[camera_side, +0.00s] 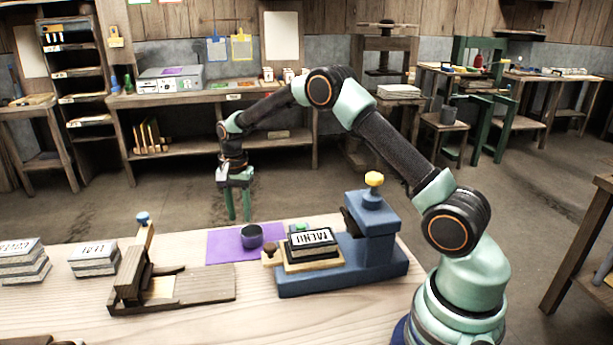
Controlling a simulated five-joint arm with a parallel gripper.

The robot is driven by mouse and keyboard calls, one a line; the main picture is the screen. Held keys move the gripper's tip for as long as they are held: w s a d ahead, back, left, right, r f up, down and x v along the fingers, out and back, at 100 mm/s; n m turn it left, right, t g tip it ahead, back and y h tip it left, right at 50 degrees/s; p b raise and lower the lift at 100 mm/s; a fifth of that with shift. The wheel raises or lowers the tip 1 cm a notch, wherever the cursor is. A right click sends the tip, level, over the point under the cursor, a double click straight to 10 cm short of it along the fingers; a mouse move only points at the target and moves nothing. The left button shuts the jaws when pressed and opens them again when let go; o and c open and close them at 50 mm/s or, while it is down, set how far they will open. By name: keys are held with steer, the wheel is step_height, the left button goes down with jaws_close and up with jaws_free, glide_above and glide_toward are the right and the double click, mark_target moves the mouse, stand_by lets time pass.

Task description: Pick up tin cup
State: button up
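A small dark grey cup (252,236), which looks like the tin cup, stands upright on a purple mat (222,246) on the light wooden table. My gripper (239,217) points straight down, just above and slightly left of the cup in the picture. Its two green fingers are apart with a narrow gap and nothing between them. The fingertips appear clear of the cup; how far in front of or behind it they are, I cannot tell.
A blue press (345,262) with a lettered block (312,240) and a wooden knob (269,252) stands close right of the cup. A wooden fixture (190,288) is at front left.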

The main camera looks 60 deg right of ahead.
mark_target(252, 236)
steer(key=f, duration=0.4)
steer(key=shift+s+a+f, duration=0.15)
steer(key=shift+s, duration=0.05)
steer(key=shift+c, duration=0.3)
jaws_close()
stand_by(0.9)
